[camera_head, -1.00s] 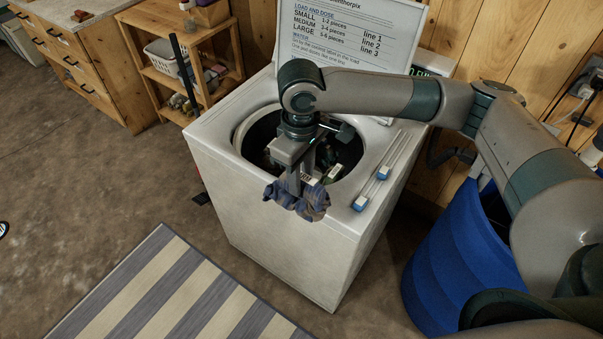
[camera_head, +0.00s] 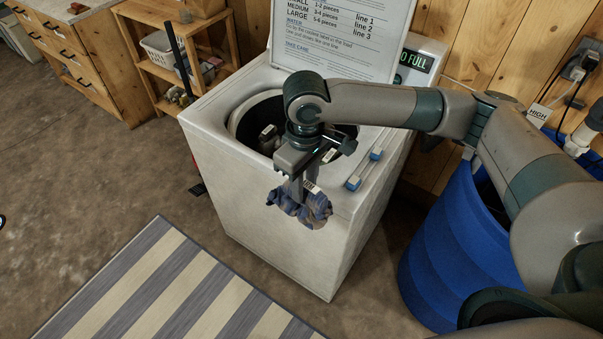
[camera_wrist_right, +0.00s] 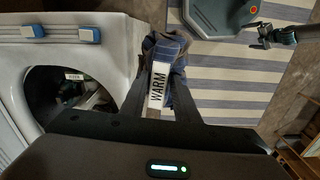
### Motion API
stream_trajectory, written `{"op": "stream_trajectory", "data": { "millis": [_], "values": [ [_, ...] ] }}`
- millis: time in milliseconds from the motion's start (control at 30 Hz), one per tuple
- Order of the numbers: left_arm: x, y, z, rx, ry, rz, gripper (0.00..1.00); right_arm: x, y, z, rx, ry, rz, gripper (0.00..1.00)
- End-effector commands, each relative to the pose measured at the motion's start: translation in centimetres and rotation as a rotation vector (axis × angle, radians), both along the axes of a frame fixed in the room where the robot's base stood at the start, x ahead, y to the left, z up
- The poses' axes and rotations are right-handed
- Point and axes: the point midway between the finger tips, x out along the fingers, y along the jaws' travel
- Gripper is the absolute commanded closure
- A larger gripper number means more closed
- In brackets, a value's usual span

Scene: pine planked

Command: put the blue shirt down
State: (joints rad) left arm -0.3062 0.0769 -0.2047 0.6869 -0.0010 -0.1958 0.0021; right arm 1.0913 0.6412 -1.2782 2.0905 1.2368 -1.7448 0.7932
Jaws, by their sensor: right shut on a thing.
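The blue shirt (camera_head: 303,208) is a crumpled blue-grey bundle. My right gripper (camera_head: 298,192) is shut on it and holds it hanging over the front edge of the white washing machine (camera_head: 270,235). In the right wrist view the shirt (camera_wrist_right: 165,48) shows between the fingers, with a white tag reading WARM, and the striped rug lies beyond it. The washer's round opening (camera_head: 240,125) is behind the gripper, partly hidden by my arm.
The washer's lid (camera_head: 345,35) stands open. Dark items with a tag (camera_wrist_right: 75,90) lie inside the drum. A striped rug (camera_head: 180,285) covers the floor in front. A blue barrel (camera_head: 450,250) stands right of the washer, and a wooden shelf (camera_head: 160,75) stands left.

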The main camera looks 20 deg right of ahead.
Motion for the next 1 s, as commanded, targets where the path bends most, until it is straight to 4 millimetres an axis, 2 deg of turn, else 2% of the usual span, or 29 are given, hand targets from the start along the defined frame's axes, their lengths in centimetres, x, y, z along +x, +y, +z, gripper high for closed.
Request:
{"op": "stream_trajectory", "data": {
  "millis": [33, 167, 267, 500, 700, 833, 1000],
  "values": [
    [0.6, -0.3, -1.0, -0.005, -0.015, -0.001, 0.00, -0.3, -0.2, -1.6, 0.001, 0.002, -0.015, 1.00],
    [2.5, -1.0, -2.3, -0.018, -0.059, -0.002, 0.00, -0.9, -0.7, -4.3, 0.001, 0.004, -0.064, 1.00],
    [4.4, -1.8, -3.5, -0.032, -0.104, -0.004, 0.00, -1.5, -1.1, -7.1, 0.002, 0.004, -0.115, 1.00],
    [10.2, -4.2, -6.4, -0.075, -0.246, -0.007, 0.00, -3.7, -2.6, -15.3, 0.003, 0.006, -0.276, 1.00],
    [14.8, -6.1, -7.8, -0.112, -0.365, -0.009, 0.00, -5.5, -3.9, -21.6, 0.000, 0.005, -0.412, 1.00],
    [17.1, -7.1, -8.2, -0.132, -0.430, -0.010, 0.00, -6.6, -4.6, -24.7, -0.002, 0.004, -0.486, 1.00],
    [18.9, -7.9, -8.1, -0.150, -0.482, -0.010, 0.00, -7.4, -5.2, -26.9, -0.003, 0.000, -0.548, 1.00]
  ]
}}
